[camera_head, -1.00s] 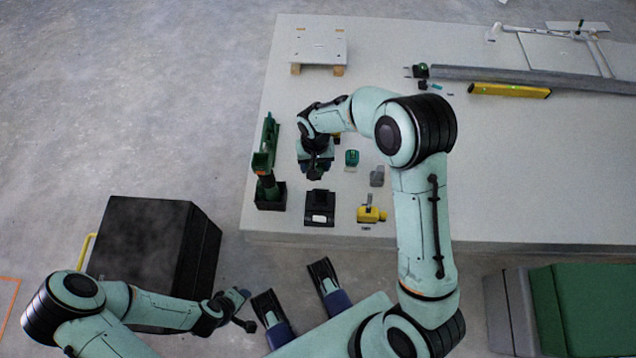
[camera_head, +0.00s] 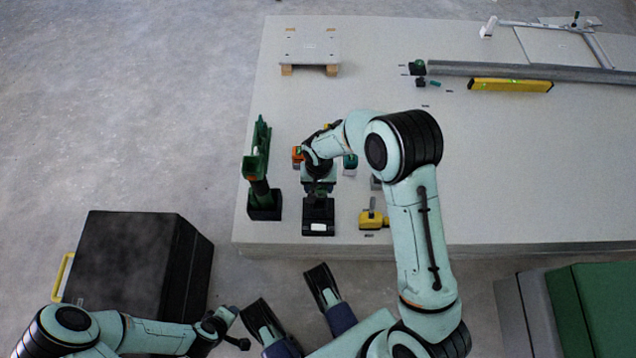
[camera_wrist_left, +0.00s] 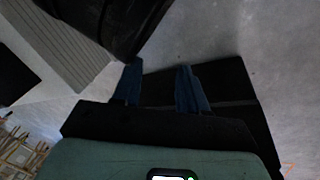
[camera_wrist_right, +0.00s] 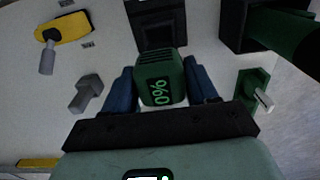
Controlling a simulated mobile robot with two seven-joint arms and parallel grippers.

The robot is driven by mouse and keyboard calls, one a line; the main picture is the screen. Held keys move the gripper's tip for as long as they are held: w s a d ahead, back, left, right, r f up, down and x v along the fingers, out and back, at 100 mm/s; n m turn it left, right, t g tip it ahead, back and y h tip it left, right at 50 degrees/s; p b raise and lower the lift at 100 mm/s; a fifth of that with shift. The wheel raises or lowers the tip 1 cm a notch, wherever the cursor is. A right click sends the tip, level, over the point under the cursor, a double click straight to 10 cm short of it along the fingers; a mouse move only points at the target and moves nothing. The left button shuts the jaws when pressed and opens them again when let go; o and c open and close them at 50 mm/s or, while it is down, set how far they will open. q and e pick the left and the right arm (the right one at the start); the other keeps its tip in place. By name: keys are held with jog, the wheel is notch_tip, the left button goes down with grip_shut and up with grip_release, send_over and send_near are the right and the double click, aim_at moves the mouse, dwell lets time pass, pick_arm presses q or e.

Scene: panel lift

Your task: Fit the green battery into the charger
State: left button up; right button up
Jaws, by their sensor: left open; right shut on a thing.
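The green battery (camera_wrist_right: 162,76), with a lit percent display, sits between the blue fingers of my right gripper (camera_wrist_right: 161,85), which is shut on it. The black charger (camera_head: 319,222) stands near the table's front edge. In the right wrist view the charger (camera_wrist_right: 157,18) lies just beyond the battery, in line with it. The battery appears short of the charger or at its edge; I cannot tell whether they touch. In the head view my right wrist hides the battery. My left gripper (camera_wrist_left: 160,88) is open and empty above the floor.
A green tool (camera_head: 257,160) stands in a black holder left of the charger. A yellow item (camera_head: 372,218) lies to its right. A grey bolt-like piece (camera_wrist_right: 88,94) and a green piece (camera_wrist_right: 252,88) flank my right gripper. A black case (camera_head: 135,262) stands on the floor.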

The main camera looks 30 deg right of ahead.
pick_arm(q)
jog(key=s+f+g+b, duration=0.2)
jog(key=s+f, duration=0.2)
jog(key=shift+s+a, duration=0.3)
jog(key=shift+s, duration=0.1)
pick_arm(e)
jog(key=shift+f, duration=1.6)
pick_arm(q)
jog(key=shift+r, duration=0.1)
pick_arm(e)
jog(key=shift+s+f, duration=0.1)
jog(key=shift+f, duration=0.1)
jog(key=shift+f, duration=0.4)
jog(key=shift+f, duration=0.15)
pick_arm(q)
jog(key=shift+w+f+b, duration=0.1)
jog(key=shift+f+b, duration=0.35)
jog(key=shift+b, duration=0.1)
pick_arm(e)
jog(key=shift+f, duration=0.65)
pick_arm(q)
jog(key=shift+f, duration=0.2)
pick_arm(e)
jog(key=shift+f, duration=0.35)
pick_arm(q)
jog(key=shift+f+b, duration=0.25)
jog(key=shift+b, duration=0.25)
pick_arm(e)
jog(key=shift+f, duration=0.5)
